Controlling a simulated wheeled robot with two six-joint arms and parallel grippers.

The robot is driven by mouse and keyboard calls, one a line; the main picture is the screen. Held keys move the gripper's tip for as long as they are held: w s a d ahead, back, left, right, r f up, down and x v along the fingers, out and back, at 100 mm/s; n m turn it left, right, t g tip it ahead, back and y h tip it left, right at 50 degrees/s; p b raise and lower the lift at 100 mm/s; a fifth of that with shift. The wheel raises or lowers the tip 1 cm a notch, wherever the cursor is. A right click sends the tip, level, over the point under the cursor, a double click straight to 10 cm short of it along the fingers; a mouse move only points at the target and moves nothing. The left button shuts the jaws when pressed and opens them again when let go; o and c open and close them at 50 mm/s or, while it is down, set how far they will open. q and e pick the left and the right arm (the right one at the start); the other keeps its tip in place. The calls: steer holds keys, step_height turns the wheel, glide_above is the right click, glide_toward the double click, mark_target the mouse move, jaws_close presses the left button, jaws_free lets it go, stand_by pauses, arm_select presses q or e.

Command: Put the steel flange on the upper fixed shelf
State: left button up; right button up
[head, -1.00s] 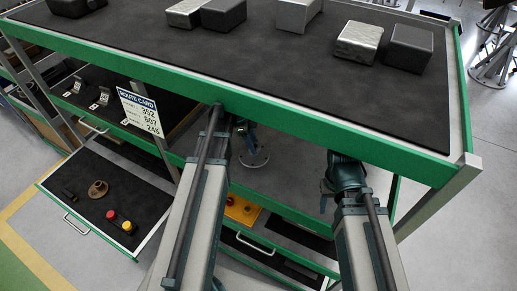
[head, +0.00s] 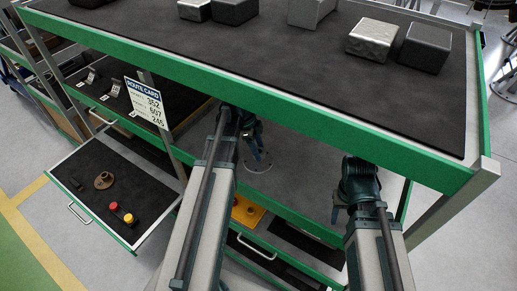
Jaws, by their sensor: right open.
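A round grey disc, which looks like the steel flange (head: 257,165), is below the top deck, in the opening between my arms. My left gripper (head: 256,145) reaches down over it from the upper left. Its fingers are small and partly overlap the disc, so I cannot tell whether they grip it. The grey shelf surface (head: 300,180) lies around and below the disc; whether the disc rests on it is unclear. My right gripper (head: 337,212) is open and points down at the right, apart from the disc. Which level is the upper fixed shelf is not marked.
The green-edged top deck (head: 300,100) carries several metal blocks and overhangs both arms. A route card (head: 146,103) stands at the left. A pulled-out drawer (head: 90,215) holds a brown flange (head: 103,180) and red and yellow buttons. A yellow item (head: 246,211) lies lower down.

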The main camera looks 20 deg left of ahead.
arm_select(q)
steer(key=shift+o, duration=1)
arm_select(e)
steer(key=shift+a, duration=0.1)
arm_select(q)
steer(key=shift+r, duration=0.15)
arm_select(e)
steer(key=shift+r, duration=0.15)
